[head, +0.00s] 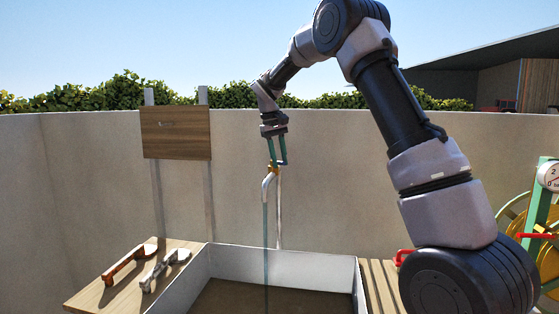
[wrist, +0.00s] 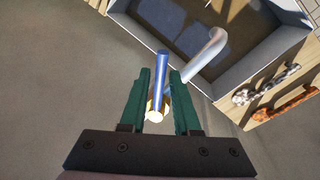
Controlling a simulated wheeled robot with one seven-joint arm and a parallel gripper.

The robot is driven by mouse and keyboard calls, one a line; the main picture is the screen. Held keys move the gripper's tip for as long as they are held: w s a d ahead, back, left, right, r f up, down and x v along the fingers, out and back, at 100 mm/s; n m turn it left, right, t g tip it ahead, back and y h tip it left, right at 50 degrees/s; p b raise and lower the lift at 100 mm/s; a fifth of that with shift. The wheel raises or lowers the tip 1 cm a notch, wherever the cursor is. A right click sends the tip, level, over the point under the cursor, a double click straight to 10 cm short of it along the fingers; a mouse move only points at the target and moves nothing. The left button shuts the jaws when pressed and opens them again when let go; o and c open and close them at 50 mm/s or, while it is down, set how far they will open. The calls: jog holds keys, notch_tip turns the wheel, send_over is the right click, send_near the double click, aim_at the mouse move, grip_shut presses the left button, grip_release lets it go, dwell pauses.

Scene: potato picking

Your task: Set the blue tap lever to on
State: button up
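The tap stands at the back wall, with a brass body (head: 272,169) and a pale curved spout (head: 267,183). The spout also shows in the wrist view (wrist: 205,55). The blue tap lever (wrist: 161,75) lies between my gripper's green fingers in the wrist view, pointing away toward the basin. My gripper (head: 277,162) points down over the tap in the head view. Its fingers are apart, one on each side of the lever, with a narrow gap visible. Contact cannot be told. A thin bluish stream (head: 265,235) runs down below the spout.
A grey-walled basin (head: 284,265) stands below the tap. A wooden ledge (head: 90,296) on its left bears a brown-handled tool (head: 130,263) and a grey tool (head: 165,268). A wooden board (head: 176,133) is on posts at the wall. A green-framed reel (head: 540,215) stands at far right.

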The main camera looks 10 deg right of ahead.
jog(key=shift+o, duration=0.3)
notch_tip(320, 180, up, 11)
jog(key=a, duration=0.2)
jog(key=shift+s+f, duration=0.2)
jog(key=shift+s, duration=0.1)
jog(key=s+d+r+m+t+y, duration=0.1)
jog(key=s+d+r, duration=0.2)
jog(key=s+d, duration=0.35)
jog(key=s+d+r+m+t+y, duration=0.1)
jog(key=s+d+r+y, duration=0.2)
jog(key=s, duration=0.7)
jog(key=s+d+f+m+t, duration=0.2)
jog(key=s+f, duration=0.2)
jog(key=s, duration=0.5)
jog(key=s+d+f+m+t, duration=0.2)
jog(key=s+f+m, duration=0.1)
jog(key=s, duration=0.6)
jog(key=shift+d+f+t, duration=0.3)
jog(key=shift+f, duration=0.15)
